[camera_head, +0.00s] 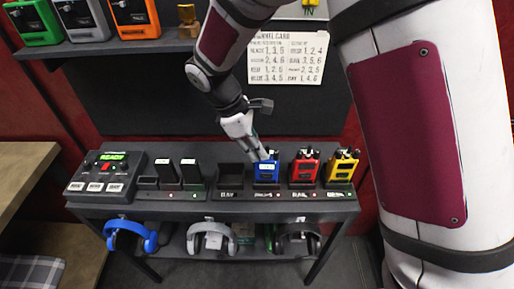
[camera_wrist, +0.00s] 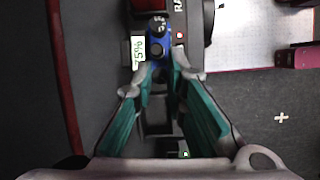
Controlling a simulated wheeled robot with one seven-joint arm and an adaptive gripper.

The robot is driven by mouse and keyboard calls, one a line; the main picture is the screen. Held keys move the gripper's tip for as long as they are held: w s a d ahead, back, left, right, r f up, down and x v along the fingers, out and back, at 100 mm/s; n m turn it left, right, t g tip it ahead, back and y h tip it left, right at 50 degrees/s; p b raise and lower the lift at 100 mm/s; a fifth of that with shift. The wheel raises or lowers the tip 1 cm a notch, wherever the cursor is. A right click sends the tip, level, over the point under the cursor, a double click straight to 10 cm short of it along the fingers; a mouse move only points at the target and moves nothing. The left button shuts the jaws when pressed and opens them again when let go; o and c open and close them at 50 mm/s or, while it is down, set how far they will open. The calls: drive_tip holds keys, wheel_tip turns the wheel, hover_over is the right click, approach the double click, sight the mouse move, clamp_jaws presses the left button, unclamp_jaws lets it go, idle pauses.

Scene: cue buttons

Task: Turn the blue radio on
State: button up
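The blue radio (camera_head: 266,172) stands in a slot of the charging rack on the shelf, left of a red radio (camera_head: 303,170) and a yellow radio (camera_head: 342,168). The wrist view looks down on the blue radio (camera_wrist: 157,44), with a dark marked knob (camera_wrist: 157,26) on top and a pale display reading 75% beside it. My gripper (camera_head: 262,155) is just above the blue radio. In the wrist view its teal fingers (camera_wrist: 163,72) converge close to the radio, with a narrow gap between the tips. Whether they touch or clamp it is unclear.
An empty slot (camera_head: 230,176) and two dark radios are to the left, beside a grey console (camera_head: 105,172) with a green READY display. Headphones hang below. A white card (camera_head: 287,58) is on the wall behind. Green, grey and orange devices stand on the upper-left shelf.

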drive_tip(key=o, duration=0.4)
drive_tip(key=shift+c, duration=0.2)
drive_tip(key=shift+r, duration=0.1)
drive_tip(key=v, duration=1.1)
drive_tip(key=shift+a+r, duration=0.15)
drive_tip(key=shift+r, duration=0.25)
drive_tip(key=shift+o, duration=0.2)
